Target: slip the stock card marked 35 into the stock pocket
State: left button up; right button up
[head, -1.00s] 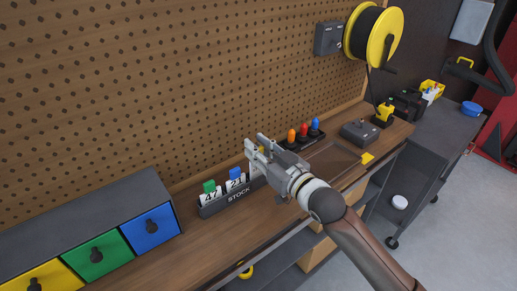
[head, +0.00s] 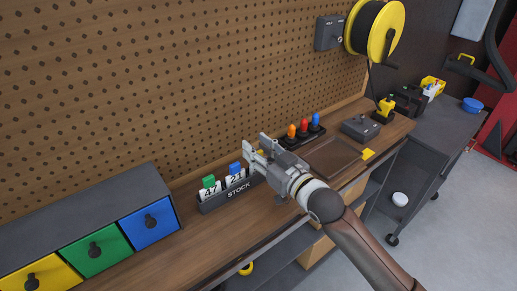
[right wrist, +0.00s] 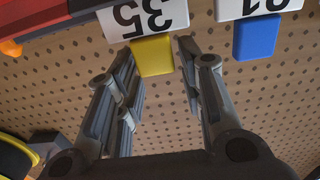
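The stock pocket (head: 238,194), a dark holder lettered STOCK, stands on the bench. It holds a card marked 47 (head: 211,190) with a green tab, and beside it a card marked 21 (head: 236,179) with a blue tab. My right gripper (head: 257,148) is at the pocket's right end. In the right wrist view the card marked 35 (right wrist: 145,17) is upside down, with its yellow tab (right wrist: 154,56) between the spread fingers and gaps beside it. The card marked 21 (right wrist: 257,8) is next to it. The lower part of card 35 is hidden. My left gripper is out of view.
A drawer unit (head: 90,190) with yellow, green and blue drawers stands left of the pocket. Right of my gripper are a rack of coloured-handled tools (head: 303,131), a brown tray (head: 333,158) and a grey box (head: 361,129). A pegboard (head: 160,80) rises behind.

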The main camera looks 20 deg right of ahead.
jog(key=shift+o, duration=0.7)
jog(key=shift+s, duration=0.1)
jog(key=v, duration=1.1)
jog(key=shift+s+d, duration=0.15)
jog(key=shift+s, duration=0.25)
